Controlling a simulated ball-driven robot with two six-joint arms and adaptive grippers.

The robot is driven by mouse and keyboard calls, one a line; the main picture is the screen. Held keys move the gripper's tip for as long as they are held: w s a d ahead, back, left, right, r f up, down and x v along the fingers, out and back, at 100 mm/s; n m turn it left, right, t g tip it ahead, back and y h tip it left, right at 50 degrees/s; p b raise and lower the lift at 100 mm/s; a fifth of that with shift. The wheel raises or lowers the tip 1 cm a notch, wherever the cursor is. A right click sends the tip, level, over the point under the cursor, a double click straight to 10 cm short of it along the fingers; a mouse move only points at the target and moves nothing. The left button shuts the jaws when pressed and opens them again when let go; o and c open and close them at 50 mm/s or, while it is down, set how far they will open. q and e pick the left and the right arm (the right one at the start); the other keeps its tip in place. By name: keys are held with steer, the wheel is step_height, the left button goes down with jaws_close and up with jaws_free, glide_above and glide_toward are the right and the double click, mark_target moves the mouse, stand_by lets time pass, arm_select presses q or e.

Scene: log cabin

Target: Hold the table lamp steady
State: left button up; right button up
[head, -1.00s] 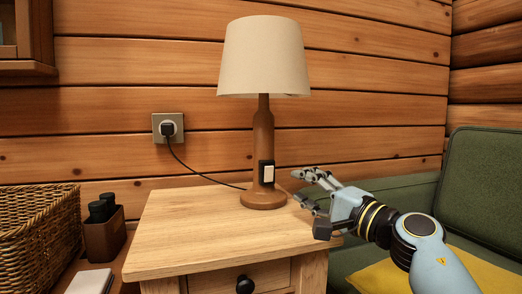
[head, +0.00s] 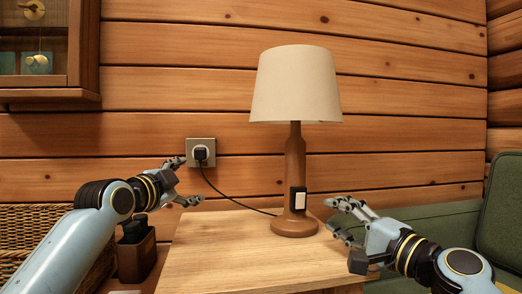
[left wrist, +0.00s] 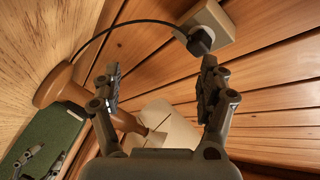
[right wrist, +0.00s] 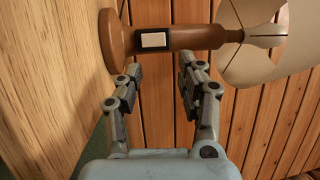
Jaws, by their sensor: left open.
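The table lamp (head: 295,170) stands upright on the wooden side table (head: 215,255). It has a brown bottle-shaped base, a cream shade and a pale switch on a dark plate. It also shows in the right wrist view (right wrist: 190,38). My right gripper (head: 345,220) is open to the right of the lamp's foot, apart from it; in the right wrist view (right wrist: 157,75) the lamp's stem lies beyond the fingertips. My left gripper (head: 188,180) is open and empty near the wall outlet (head: 201,146). The left wrist view shows the plug (left wrist: 200,40) beyond its fingers and the lamp partly behind one finger.
A black cord (head: 235,202) runs from the plug to the lamp's foot. A wicker basket (head: 40,225) and a brown holder (head: 137,255) stand at the left. A green sofa (head: 445,205) is at the right. The tabletop's middle is clear.

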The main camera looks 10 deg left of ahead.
arm_select(q)
steer(key=w+d+r+n+g+h, duration=0.25)
steer(key=d+h, duration=0.25)
steer(key=d, duration=0.5)
steer(key=g+h, duration=0.2)
steer(key=h, duration=0.3)
glide_toward(288, 148)
steer(key=x, duration=0.2)
steer(key=shift+n, duration=0.35)
steer(key=x, duration=1.1)
jaws_close()
steer(key=shift+a, duration=0.1)
steer(key=shift+f, duration=0.1)
arm_select(e)
steer(key=shift+c, duration=0.3)
